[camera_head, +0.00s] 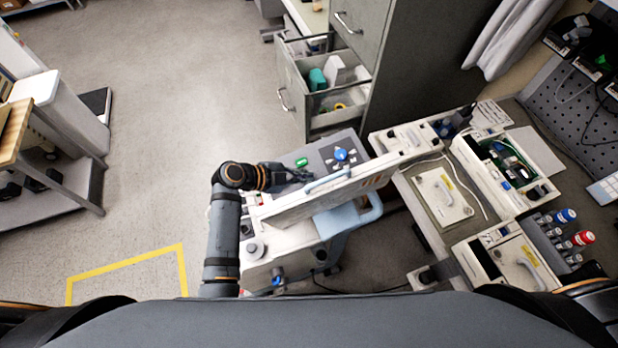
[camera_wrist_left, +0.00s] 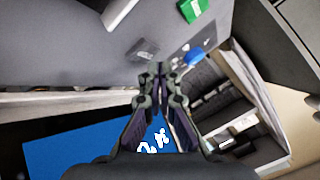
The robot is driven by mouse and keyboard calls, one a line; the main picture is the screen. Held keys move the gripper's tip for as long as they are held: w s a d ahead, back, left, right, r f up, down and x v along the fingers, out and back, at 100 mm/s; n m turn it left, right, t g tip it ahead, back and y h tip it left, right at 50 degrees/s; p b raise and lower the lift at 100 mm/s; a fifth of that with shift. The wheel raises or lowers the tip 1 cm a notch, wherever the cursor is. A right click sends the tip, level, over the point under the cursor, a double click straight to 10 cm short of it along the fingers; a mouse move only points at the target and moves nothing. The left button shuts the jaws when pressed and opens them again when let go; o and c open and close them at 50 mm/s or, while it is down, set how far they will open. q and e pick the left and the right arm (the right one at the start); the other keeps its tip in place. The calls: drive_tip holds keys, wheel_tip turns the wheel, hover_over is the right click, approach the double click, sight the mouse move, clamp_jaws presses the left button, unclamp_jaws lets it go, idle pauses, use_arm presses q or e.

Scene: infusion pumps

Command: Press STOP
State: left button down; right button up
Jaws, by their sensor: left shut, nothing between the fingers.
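A light-coloured machine (camera_head: 283,238) with a pale blue handle (camera_head: 365,217) stands in the middle of the head view. Its grey panel (camera_head: 322,152) carries a green button (camera_head: 302,162) and a blue knob (camera_head: 341,155). In the left wrist view the green button (camera_wrist_left: 193,10) and the blue knob (camera_wrist_left: 193,57) lie beyond the fingers on the grey panel (camera_wrist_left: 85,35). My left gripper (camera_head: 309,176) is shut and empty close to the panel, just below the green button in the head view. Its fingertips (camera_wrist_left: 160,68) also show in the left wrist view. I cannot read a STOP label. My right gripper is out of view.
An open drawer (camera_head: 291,95) of a grey cabinet (camera_head: 420,50) stands behind the machine. A bench (camera_head: 425,215) at the right holds opened pump units (camera_head: 462,255). A shelf unit (camera_head: 80,180) is at the left. The floor (camera_head: 160,110) between is free.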

use_arm(q)
drive_tip(key=shift+r, duration=0.15)
drive_tip(key=r+p, duration=0.2)
drive_tip(key=a+r+p, duration=0.1)
drive_tip(key=r, duration=0.1)
drive_tip(key=shift+s+r+p, duration=0.15)
drive_tip(key=shift+r+p, duration=0.2)
idle(0.4)
idle(0.5)
